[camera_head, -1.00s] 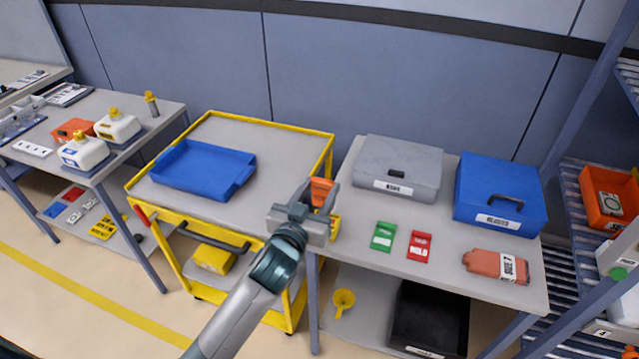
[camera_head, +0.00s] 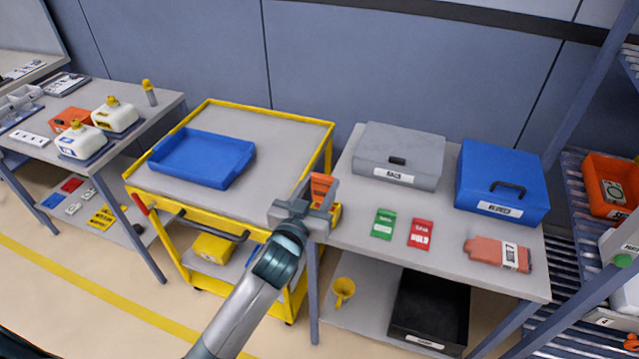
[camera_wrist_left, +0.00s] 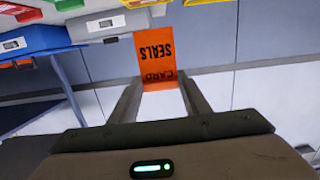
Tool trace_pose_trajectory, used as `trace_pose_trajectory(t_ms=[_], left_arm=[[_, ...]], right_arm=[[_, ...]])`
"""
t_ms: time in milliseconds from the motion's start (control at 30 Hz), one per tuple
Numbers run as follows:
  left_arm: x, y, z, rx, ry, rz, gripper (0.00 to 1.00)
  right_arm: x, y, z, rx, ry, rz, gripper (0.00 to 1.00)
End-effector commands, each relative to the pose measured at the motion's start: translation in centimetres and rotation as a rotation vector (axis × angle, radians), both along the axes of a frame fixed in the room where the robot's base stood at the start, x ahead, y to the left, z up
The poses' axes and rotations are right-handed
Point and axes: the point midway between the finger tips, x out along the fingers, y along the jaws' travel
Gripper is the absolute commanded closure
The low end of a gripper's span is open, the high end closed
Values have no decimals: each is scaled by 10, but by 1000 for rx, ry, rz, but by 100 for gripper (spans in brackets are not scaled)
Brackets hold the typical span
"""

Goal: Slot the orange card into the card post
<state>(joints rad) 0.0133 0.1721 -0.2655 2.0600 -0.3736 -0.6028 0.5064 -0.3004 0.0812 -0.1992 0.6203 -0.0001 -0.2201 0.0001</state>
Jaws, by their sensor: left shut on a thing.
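The orange card (camera_head: 321,187) is held upright between the fingers of my left gripper (camera_head: 316,200), above the gap between the yellow cart and the right-hand table. In the left wrist view the card (camera_wrist_left: 155,56) shows dark lettering, "SEALS" and "CARD", upside down. The left gripper (camera_wrist_left: 160,98) is shut on its lower edge there. I cannot make out a card post in either view. My right gripper is not in view.
A blue tray (camera_head: 202,158) sits on the yellow cart (camera_head: 250,118).

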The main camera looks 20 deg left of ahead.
Motion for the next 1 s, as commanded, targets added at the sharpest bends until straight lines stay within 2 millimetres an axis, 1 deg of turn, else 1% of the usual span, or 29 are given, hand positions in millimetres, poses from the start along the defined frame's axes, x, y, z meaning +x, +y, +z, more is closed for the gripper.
trace_pose_trajectory(t_ms=[33,100,333,500,1000], left_arm=[[0,0,-8,0,1,0,89],[0,0,-13,0,1,1,89],[0,0,-25,0,0,0,89],[0,0,-28,0,0,0,89],[0,0,-27,0,0,0,89]], right_arm=[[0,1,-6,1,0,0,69],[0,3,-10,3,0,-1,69],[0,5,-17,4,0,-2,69],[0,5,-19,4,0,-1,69],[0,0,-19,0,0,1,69]])
